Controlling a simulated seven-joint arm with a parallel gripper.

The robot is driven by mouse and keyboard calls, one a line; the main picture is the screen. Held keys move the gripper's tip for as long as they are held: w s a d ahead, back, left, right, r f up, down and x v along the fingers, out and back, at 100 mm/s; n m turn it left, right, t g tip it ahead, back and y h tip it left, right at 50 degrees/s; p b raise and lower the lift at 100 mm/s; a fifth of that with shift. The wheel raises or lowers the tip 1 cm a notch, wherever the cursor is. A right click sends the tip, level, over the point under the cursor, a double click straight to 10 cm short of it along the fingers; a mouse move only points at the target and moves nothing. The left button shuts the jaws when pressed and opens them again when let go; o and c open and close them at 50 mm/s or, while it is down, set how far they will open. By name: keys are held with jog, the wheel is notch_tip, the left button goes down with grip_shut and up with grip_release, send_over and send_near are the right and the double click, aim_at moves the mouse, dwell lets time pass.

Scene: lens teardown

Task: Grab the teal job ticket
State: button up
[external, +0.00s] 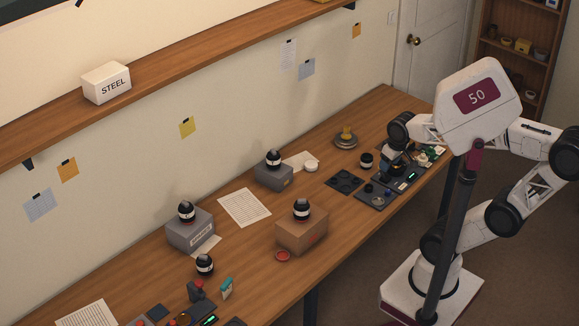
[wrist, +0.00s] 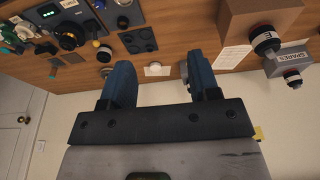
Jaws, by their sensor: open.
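A small teal piece, which looks like the teal job ticket (external: 227,283), stands against something pale near the front left of the workbench in the external view. I cannot make it out in the wrist view. My gripper (external: 391,163) is far from it, over the right end of the bench near the dark electronics. In the wrist view my gripper (wrist: 160,75) has its two blue fingers spread apart with nothing held between them.
The workbench (external: 130,292) runs along the wall. A cardboard box (external: 302,235) and grey boxes (external: 190,232) (external: 273,177) carry black lens parts. A loose lens (external: 205,265), a red ring (external: 283,255) and a dark device (external: 196,291) lie near the teal piece.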

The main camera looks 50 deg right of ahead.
jog(key=shift+c, duration=0.5)
jog(key=w+a+f+m+g+y, duration=0.1)
jog(key=w+a+f+y, duration=0.1)
jog(key=w+a, duration=0.4)
jog(key=w+a+f+m+g+y, duration=0.1)
jog(key=w+a+m+g+y, duration=0.2)
jog(key=a, duration=0.6)
jog(key=m+g+y, duration=0.2)
jog(key=m+y, duration=0.4)
send_near(231, 278)
jog(key=s+d+r, duration=0.2)
jog(key=d+r, duration=0.5)
jog(key=d, duration=0.5)
jog(key=a+f+m, duration=0.1)
jog(key=a+f, duration=0.2)
jog(key=a, duration=0.2)
jog(key=a+f+m+y, duration=0.1)
jog(key=a+f+m, duration=0.1)
jog(key=a+f, duration=0.2)
jog(key=w+a+f+m+y, duration=0.1)
jog(key=a+f, duration=0.3)
jog(key=a, duration=0.2)
jog(key=shift+f+m, duration=0.25)
jog(key=shift+m, duration=0.15)
jog(key=shift+a+f, duration=0.25)
jog(key=shift+a, duration=0.05)
